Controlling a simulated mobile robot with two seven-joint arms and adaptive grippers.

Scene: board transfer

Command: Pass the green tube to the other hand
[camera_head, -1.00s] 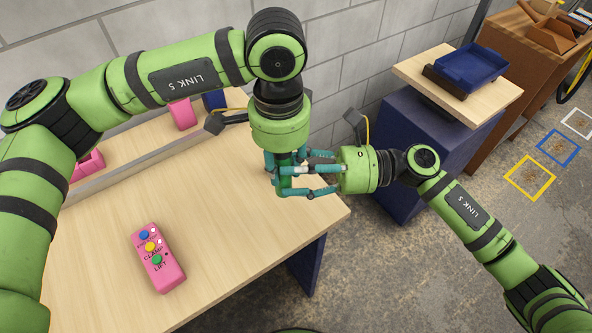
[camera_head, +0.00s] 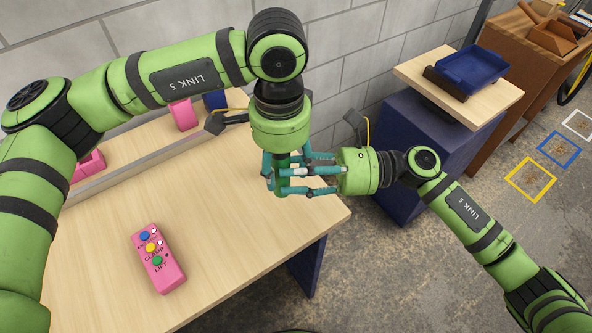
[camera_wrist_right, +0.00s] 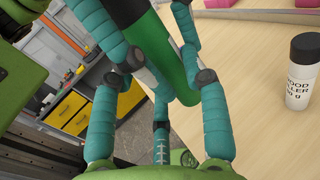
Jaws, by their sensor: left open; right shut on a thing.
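The green tube (camera_head: 281,184) stands roughly upright above the right edge of the table, mostly hidden by fingers in the head view. It shows as a long green cylinder (camera_wrist_right: 178,72) in the right wrist view. My right gripper (camera_head: 284,181) comes in from the right with its teal fingers shut on the tube's lower part. My left gripper (camera_head: 284,166) points down from above, its fingers open around the tube's upper part. The hands are very close, and I cannot tell whether their fingers touch.
A pink control box (camera_head: 158,258) with coloured buttons lies on the wooden table (camera_head: 225,225). A white can with a black lid (camera_wrist_right: 303,75) stands on the table in the wrist view. A blue tray (camera_head: 470,68) sits on a stand at the back right.

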